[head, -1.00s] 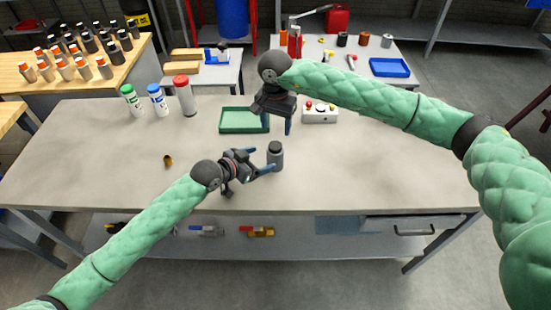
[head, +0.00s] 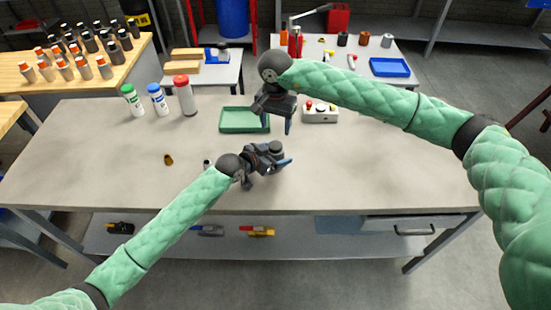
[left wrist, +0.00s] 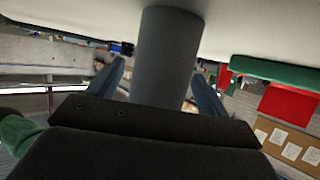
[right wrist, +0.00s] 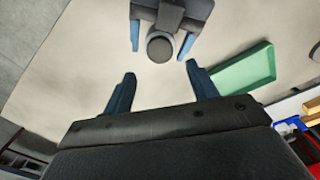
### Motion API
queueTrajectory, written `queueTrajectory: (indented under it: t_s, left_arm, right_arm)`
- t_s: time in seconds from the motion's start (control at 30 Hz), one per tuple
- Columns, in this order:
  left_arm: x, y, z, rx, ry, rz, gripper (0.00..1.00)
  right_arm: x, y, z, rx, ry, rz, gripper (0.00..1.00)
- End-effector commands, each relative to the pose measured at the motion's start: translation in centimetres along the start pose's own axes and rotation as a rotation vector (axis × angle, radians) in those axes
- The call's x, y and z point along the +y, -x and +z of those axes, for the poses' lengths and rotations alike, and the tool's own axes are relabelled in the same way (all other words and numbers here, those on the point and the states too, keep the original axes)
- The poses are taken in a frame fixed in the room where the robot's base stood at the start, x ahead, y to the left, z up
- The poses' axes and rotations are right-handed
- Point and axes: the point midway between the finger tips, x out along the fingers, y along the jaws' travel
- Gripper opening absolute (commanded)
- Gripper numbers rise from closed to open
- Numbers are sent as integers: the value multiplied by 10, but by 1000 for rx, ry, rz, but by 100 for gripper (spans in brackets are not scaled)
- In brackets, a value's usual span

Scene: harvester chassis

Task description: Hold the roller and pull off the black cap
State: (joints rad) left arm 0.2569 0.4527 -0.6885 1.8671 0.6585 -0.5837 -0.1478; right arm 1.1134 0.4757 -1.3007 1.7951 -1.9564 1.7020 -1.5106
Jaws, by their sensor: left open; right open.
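The roller is a dark grey cylinder standing upright on the table, and its black cap (head: 276,146) shows on top. My left gripper (head: 283,164) is open around the roller, one finger on each side. In the left wrist view the roller's grey body (left wrist: 168,55) stands between the two open blue fingers (left wrist: 157,90). My right gripper (head: 274,122) is open and empty, above the table beyond the roller. In the right wrist view the cap's round top (right wrist: 160,47) lies ahead of the open fingers (right wrist: 158,90). The arm hides most of the roller in the head view.
A green tray (head: 222,128) and a white button box (head: 320,118) lie at the back of the table. Several capped bottles (head: 158,101) stand at the back left. A small brown piece (head: 168,159) lies at the left. The table's right side is clear.

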Motion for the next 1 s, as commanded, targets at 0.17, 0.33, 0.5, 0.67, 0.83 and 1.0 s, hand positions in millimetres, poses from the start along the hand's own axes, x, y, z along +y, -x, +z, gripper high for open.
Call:
queueTrajectory:
  t_s: [0.17,0.33,0.5,0.67,0.83,1.0]
  left_arm:
    - [0,0,0,0,0,0,68]
    - [0,0,0,0,0,0,35]
    - [0,0,0,0,0,0,12]
    - [0,0,0,0,0,0,12]
    - [0,0,0,0,0,0,12]
    - [0,0,0,0,0,0,12]
  right_arm:
    - [0,0,0,0,0,0,58]
    - [0,0,0,0,0,0,58]
    - [0,0,0,0,0,0,67]
    - [-2,11,-6,16,-1,-6,67]
    - [-2,32,-16,51,4,-8,67]
    - [-1,43,-14,49,-98,-6,67]
